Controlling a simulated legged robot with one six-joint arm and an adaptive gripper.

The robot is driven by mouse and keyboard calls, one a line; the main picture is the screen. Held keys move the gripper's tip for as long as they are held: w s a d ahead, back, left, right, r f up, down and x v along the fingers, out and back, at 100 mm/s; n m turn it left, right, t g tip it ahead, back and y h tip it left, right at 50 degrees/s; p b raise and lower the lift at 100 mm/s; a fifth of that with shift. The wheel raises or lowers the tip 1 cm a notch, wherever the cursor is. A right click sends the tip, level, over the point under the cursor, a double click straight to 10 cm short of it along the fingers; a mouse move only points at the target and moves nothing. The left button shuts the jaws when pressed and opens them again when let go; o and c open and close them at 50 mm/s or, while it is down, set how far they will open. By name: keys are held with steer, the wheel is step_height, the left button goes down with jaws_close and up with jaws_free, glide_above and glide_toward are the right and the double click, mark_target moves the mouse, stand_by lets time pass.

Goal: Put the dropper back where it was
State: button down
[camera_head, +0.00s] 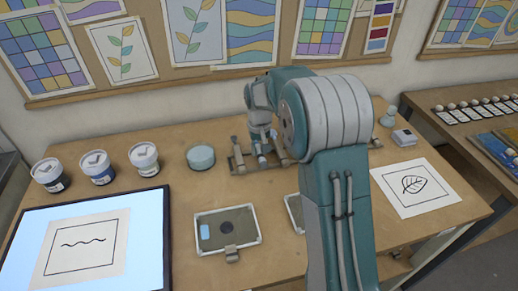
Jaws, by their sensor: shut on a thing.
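My gripper (263,147) points down over a low brown rack (240,166) at the back middle of the table. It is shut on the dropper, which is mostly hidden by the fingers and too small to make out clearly. The held dropper is at or just above the rack; I cannot tell whether it touches it. A small upright grey piece (236,146) stands at the rack's left end. My arm's large teal and grey links hide the rack's right part.
A round teal container (201,157) stands just left of the rack. Several paint jars (96,168) are further left. A lit panel (88,243) with a drawing, a framed tray (228,232) and a leaf drawing (415,188) lie nearer. Bare table lies between.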

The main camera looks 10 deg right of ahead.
steer(key=shift+f, duration=0.2)
steer(key=shift+c, duration=2.1)
jaws_free()
step_height(320, 180, up, 12)
steer(key=f, duration=0.1)
steer(key=s+r+t, duration=0.1)
steer(key=s+r, duration=0.6)
steer(key=s, duration=0.1)
steer(key=s+f+t, duration=0.1)
steer(key=s+t, duration=0.3)
steer(key=s, duration=1.9)
steer(key=shift+t, duration=0.3)
